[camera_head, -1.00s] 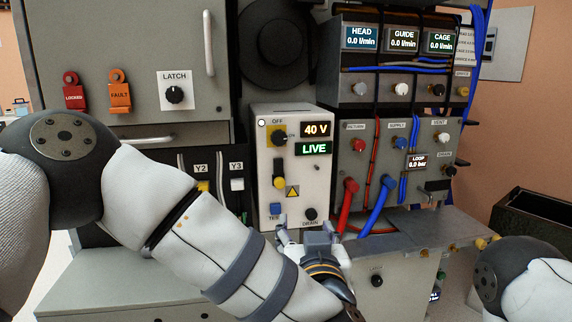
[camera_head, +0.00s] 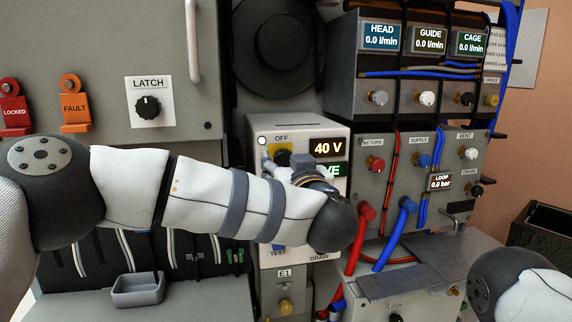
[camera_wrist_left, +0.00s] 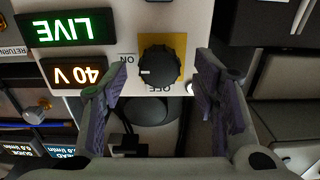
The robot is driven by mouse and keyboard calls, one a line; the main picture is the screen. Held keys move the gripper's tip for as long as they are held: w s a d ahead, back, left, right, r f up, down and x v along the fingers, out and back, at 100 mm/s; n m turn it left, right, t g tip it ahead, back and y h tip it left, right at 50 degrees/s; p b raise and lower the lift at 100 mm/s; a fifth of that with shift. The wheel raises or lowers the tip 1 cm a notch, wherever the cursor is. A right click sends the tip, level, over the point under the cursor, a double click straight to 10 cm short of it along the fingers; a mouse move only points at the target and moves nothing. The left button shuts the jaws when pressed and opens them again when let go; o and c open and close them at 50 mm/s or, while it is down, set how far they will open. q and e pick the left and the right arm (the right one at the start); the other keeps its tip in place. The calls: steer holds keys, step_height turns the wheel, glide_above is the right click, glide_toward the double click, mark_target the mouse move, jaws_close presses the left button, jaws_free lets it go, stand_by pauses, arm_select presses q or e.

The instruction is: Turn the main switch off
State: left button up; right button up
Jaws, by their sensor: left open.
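The main switch is a black rotary knob on a yellow plate, marked OFF and ON, on a white panel (camera_head: 258,124). In the left wrist view the knob (camera_wrist_left: 160,67) shows upside down, with its white mark toward the ON label. The displays beside it read 40 V (camera_wrist_left: 84,73) and LIVE (camera_wrist_left: 63,29). My left gripper (camera_wrist_left: 158,88) is open, its two purple fingers on either side of the knob and apart from it. In the head view the left gripper (camera_head: 296,165) covers most of the switch. My right gripper is out of view.
Red hose (camera_head: 358,236) and blue hose (camera_head: 396,232) hang right of the panel. A flow cabinet (camera_head: 345,70) stands behind them. A LATCH knob (camera_head: 148,107) and red and orange tags are at left. A small grey tray (camera_head: 138,290) sits below my left arm.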

arm_select(q)
steer(key=shift+w+f, duration=0.2)
steer(key=shift+w, duration=0.2)
steer(key=shift+w+a+r, duration=0.1)
steer(key=shift+r, duration=0.1)
steer(key=c, duration=1.2)
steer(key=shift+o, duration=0.2)
